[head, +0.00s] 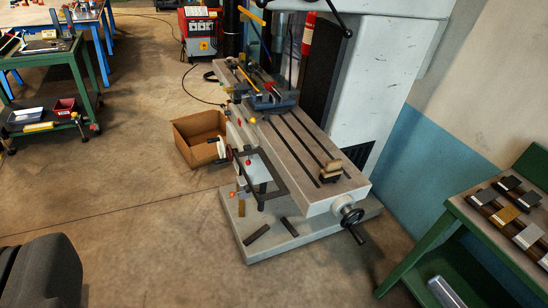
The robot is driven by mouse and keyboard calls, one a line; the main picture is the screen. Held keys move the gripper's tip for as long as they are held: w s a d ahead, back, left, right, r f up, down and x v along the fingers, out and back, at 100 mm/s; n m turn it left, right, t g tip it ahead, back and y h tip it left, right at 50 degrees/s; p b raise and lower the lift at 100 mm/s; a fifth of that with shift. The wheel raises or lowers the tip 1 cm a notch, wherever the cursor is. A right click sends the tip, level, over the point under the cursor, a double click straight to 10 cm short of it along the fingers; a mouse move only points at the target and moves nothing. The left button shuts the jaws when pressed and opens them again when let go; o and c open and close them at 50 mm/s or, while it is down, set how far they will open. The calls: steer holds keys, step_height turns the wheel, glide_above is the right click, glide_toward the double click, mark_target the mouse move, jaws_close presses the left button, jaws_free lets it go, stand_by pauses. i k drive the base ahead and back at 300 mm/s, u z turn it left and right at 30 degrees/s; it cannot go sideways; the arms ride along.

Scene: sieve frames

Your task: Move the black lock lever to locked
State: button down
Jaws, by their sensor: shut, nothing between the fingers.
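A milling machine stands in the middle of the view, with a grey slotted table (300,150) on a pale base plate. Several small levers and knobs sit along its left side, among them a yellow knob (252,121) and a red knob (248,161). A black rod with a dark end (340,24) shows on the white machine body at the top. I cannot tell which part is the black lock lever or how it is set. My gripper is not in view.
A cardboard box (199,136) stands left of the machine. A handwheel (351,215) sticks out at the table's front end. A green bench (471,216) is at right, a green cart (51,98) at upper left. The floor at lower left centre is clear.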

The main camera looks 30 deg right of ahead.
mark_target(227, 112)
steer(key=z, duration=0.65)
steer(key=i, duration=1)
steer(key=u, duration=0.05)
